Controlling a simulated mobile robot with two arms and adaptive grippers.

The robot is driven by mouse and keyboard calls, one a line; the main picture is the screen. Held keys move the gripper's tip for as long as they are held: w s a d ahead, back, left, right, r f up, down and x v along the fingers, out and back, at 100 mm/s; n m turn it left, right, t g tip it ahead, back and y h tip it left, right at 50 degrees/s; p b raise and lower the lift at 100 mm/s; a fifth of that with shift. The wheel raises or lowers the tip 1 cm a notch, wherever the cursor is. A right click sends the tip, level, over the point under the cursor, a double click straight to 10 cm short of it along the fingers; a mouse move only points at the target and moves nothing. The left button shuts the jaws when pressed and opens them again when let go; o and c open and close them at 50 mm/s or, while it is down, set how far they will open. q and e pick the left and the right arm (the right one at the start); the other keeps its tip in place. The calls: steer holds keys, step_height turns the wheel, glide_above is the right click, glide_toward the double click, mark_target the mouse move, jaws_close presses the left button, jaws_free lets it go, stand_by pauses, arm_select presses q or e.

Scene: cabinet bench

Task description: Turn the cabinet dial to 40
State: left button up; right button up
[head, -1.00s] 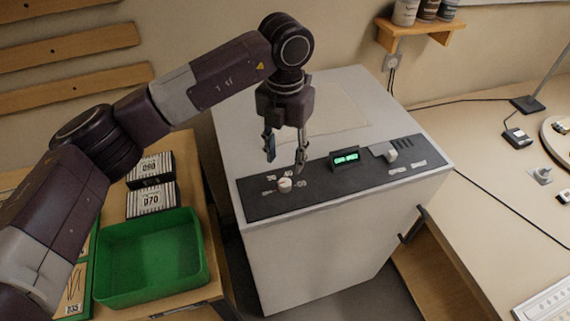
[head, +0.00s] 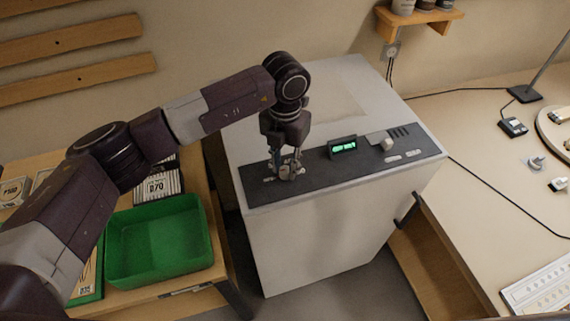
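The cabinet (head: 310,235) is a light grey box with a dark control panel (head: 330,173) along its front top edge. My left gripper (head: 286,176) points down over the left part of the panel, with its fingertips around the white dial (head: 285,172). The fingers hide most of the dial, its pointer and some of its printed labels. I cannot tell whether the fingers press on it. A lit green display (head: 343,147) sits mid-panel; its digits are too small to read. A second white knob (head: 387,144) is at the panel's right. My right gripper is not in view.
A green bin (head: 160,246) and striped boxes (head: 155,184) stand on the wooden bench at left. A dark handle (head: 408,209) sticks out on the cabinet's right side. The right bench holds a lamp stand (head: 524,94) and cables.

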arm_select(q)
jaws_close()
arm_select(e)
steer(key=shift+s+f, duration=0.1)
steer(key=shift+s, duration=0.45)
arm_select(q)
steer(key=shift+f+m+b, duration=0.2)
steer(key=shift+m+b, duration=0.3)
steer(key=shift+b, duration=0.45)
steer(key=m+b, duration=0.7)
steer(key=b, duration=0.3)
steer(key=shift+m+b, duration=0.95)
steer(key=shift+m, duration=0.15)
steer(key=m+b, duration=0.1)
steer(key=m, duration=0.1)
steer(key=shift+m+b, duration=0.4)
steer(key=m+b, duration=0.1)
steer(key=m, duration=0.2)
steer(key=shift+r+m, duration=0.15)
steer(key=shift+m, duration=0.15)
steer(key=m+b, duration=0.1)
steer(key=m, duration=0.2)
steer(key=shift+r+m+b, duration=0.1)
steer(key=shift+m+b, duration=0.2)
steer(key=shift+m, duration=1.6)
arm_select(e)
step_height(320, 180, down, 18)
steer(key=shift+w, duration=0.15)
arm_select(q)
steer(key=shift+m, duration=0.3)
